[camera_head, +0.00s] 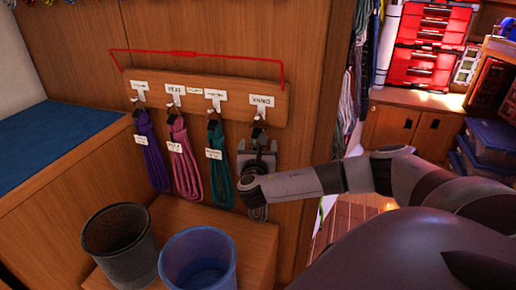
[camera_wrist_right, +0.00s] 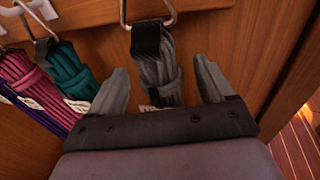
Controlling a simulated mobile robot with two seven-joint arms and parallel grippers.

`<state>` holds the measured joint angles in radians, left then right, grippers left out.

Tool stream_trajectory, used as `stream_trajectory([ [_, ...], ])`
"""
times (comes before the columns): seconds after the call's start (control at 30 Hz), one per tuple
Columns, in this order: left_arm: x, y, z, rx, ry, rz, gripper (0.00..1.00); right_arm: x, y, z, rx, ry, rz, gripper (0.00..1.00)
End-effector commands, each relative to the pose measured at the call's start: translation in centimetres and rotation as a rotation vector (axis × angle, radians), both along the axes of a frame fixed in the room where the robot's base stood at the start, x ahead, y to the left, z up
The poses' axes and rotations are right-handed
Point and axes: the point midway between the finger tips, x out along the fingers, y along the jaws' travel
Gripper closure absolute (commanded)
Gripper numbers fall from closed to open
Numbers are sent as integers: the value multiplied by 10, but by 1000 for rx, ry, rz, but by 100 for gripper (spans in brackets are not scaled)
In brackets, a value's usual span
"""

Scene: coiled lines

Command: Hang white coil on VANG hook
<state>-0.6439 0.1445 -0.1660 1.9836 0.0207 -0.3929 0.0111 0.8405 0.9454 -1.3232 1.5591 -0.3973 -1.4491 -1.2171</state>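The white coil, greyish in this light, hangs below the VANG hook (camera_wrist_right: 170,12) in the right wrist view. Its black strap (camera_wrist_right: 146,40) meets the metal hook, and the coil's strands (camera_wrist_right: 160,74) hang below. My right gripper (camera_wrist_right: 161,68) is open, with one finger on each side of the coil and gaps between. The coil's lower part is hidden behind the gripper in the wrist view. My left gripper is not in view.
Purple (camera_head: 152,155), pink (camera_head: 184,160) and teal (camera_head: 219,165) coils hang on the hooks to the left. A dark bin (camera_head: 120,245) and a blue bin (camera_head: 198,262) stand below. Hanging ropes (camera_head: 349,100) are at the panel's right edge.

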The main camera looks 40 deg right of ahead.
Motion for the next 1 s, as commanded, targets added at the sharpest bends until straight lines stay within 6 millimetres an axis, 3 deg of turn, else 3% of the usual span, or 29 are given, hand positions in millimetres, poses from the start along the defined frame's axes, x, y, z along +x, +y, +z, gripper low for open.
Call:
stream_trajectory([
  [0.3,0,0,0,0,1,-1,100,-3,3,-2,2,6,2,19],
  [0.73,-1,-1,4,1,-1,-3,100,-41,46,3,2,4,3,19],
  [1.0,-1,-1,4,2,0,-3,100,-49,53,5,0,1,0,19],
])
